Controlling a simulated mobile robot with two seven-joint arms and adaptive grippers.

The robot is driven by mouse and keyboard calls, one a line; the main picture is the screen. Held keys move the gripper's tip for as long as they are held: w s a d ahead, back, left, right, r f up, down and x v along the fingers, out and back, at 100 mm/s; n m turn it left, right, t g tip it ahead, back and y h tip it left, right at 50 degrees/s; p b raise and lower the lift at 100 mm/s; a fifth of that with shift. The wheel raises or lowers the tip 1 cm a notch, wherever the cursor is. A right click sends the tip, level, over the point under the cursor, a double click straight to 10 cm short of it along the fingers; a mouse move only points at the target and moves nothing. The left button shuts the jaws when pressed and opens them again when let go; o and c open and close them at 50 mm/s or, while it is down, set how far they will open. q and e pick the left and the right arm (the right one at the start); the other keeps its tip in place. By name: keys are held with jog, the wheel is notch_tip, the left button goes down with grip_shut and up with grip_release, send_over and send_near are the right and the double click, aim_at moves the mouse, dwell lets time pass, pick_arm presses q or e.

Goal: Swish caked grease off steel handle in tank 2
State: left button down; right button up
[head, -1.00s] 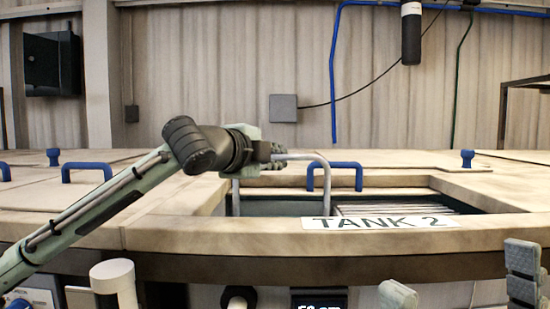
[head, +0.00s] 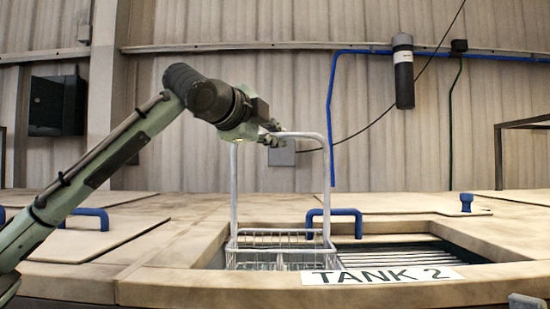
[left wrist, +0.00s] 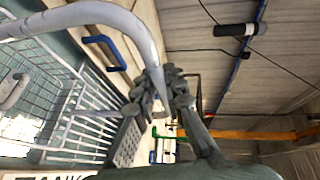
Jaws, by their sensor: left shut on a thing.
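My left gripper (head: 273,132) is shut on the top bar of the tall loop handle (head: 329,175) of a white wire basket (head: 275,240). The basket hangs at the opening of tank 2, its upper rim showing above the front edge, its lower part hidden. The TANK 2 label (head: 382,276) is on the front rim. In the left wrist view the basket mesh (left wrist: 50,65) fills the left side, with a pale grey piece (left wrist: 13,90) in it, possibly the steel handle; grease on it cannot be made out. Only a tip of my right gripper (head: 526,302) shows at the bottom right.
A blue lid handle (head: 338,222) stands just behind the tank opening. Ribbed slats (head: 400,256) lie at the right of the opening. Another blue handle (head: 92,216) is on the lid at left. A black cylinder (head: 403,75) hangs on the wall behind. Air above the tank is free.

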pick_arm(q)
notch_tip(320, 180, up, 8)
jog(key=shift+r, duration=0.1)
dwell(1.1)
